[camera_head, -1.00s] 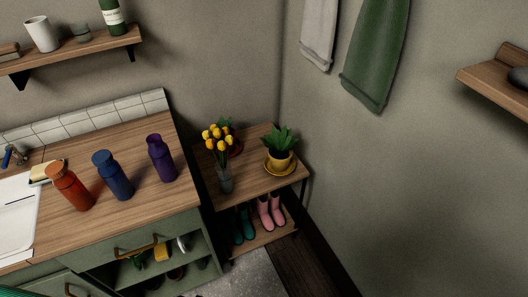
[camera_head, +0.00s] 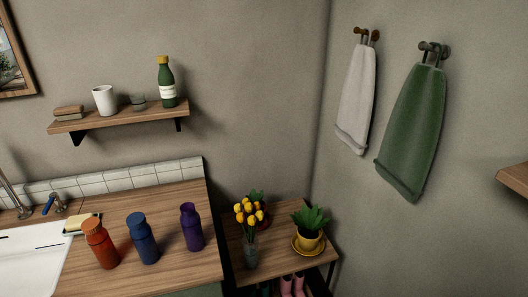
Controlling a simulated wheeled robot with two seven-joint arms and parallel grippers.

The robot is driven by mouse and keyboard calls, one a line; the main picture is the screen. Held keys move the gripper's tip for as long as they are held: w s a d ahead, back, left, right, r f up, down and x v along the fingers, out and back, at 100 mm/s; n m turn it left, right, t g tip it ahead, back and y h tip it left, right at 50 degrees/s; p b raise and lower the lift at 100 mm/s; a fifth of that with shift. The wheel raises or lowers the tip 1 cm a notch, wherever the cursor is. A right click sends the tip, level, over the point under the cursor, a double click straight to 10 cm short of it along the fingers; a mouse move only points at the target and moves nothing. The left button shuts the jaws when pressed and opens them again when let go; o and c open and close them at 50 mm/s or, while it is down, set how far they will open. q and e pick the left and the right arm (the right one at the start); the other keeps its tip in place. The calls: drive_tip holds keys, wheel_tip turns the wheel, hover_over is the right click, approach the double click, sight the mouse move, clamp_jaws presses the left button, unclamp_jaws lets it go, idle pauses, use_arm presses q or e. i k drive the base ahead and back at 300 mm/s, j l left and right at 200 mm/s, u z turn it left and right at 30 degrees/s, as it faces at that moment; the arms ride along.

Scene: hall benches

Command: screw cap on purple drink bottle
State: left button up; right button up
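A purple drink bottle (camera_head: 191,228) stands upright on the wooden counter, at the right end of a row of bottles. Its top looks open, with no cap visible on it. A blue bottle (camera_head: 142,240) with a blue top stands to its left. An orange bottle (camera_head: 101,245) with an orange top stands further left. I see no loose cap on the counter. Neither of my grippers shows in the head view.
A white sink (camera_head: 30,262) with a tap (camera_head: 14,197) lies left of the wooden counter (camera_head: 172,274). A wall shelf (camera_head: 118,120) holds a cup and a green bottle. A side table (camera_head: 278,220) with plants stands right. Towels hang on the wall.

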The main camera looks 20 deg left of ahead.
sight(190, 219)
drive_tip(key=u, duration=1.5)
